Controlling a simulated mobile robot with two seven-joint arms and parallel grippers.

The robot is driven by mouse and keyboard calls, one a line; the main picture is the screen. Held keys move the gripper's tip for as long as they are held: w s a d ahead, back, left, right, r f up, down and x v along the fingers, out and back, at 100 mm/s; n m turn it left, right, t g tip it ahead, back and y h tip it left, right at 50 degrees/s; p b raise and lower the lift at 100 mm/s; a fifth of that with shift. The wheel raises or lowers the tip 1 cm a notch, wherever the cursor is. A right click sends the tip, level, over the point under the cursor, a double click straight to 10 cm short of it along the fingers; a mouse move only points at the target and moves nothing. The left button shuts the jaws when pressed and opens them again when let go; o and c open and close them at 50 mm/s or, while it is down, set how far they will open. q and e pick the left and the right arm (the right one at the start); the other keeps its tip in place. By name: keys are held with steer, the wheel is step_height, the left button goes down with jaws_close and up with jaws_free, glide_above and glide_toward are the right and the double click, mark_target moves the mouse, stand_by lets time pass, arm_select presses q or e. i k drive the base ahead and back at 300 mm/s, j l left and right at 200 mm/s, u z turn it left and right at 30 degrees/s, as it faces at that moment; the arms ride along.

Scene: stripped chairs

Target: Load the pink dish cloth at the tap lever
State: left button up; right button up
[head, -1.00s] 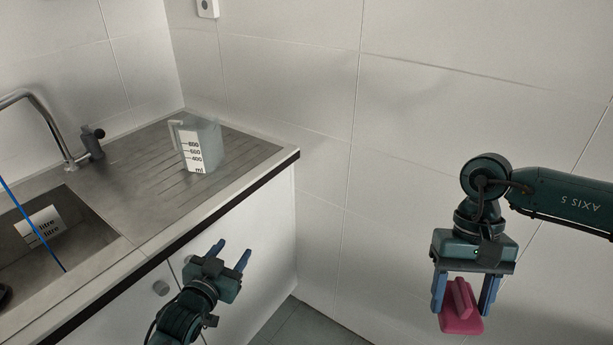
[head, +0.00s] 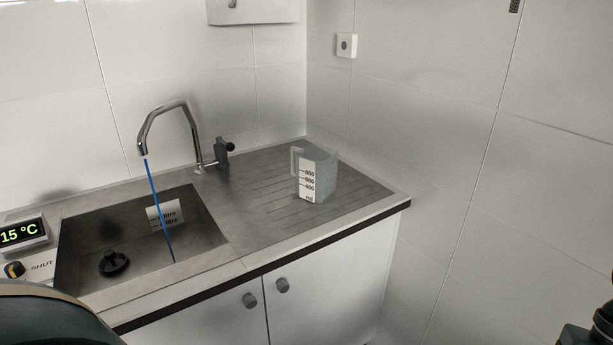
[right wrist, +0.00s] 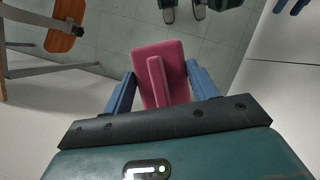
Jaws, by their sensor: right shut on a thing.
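The pink dish cloth (right wrist: 155,62), a flat pink piece with a raised ridge, is between the blue fingers of my right gripper (right wrist: 160,88), which is shut on it. In the head view only a dark part of my right arm shows at the lower right edge; the cloth is out of that view. The tap lever (head: 222,153) is a dark grey piece beside the base of the chrome tap (head: 181,104). A thin blue stream (head: 158,205) runs from the spout into the sink. Two blue fingertips of my left gripper (right wrist: 290,5) show, apart, at the right wrist view's top edge.
A measuring jug (head: 322,178) stands on the ribbed drainer, right of the lever. The sink (head: 90,225) holds a dark plug (head: 113,263) and a litre label (head: 164,214). A display (head: 22,234) reads 15 °C above a SHUT knob (head: 14,269). A wall meets the counter's right end.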

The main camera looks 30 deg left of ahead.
mark_target(230, 147)
steer(key=i+l+u, duration=0.25)
steer(key=i+u, duration=0.15)
steer(key=u, duration=1.5)
steer(key=i+j+u, duration=0.15)
steer(key=u, duration=0.25)
steer(key=i+u, duration=0.2)
steer(key=u, duration=0.15)
steer(key=i+j+u, duration=0.1)
steer(key=u, duration=0.3)
steer(key=i, duration=0.5)
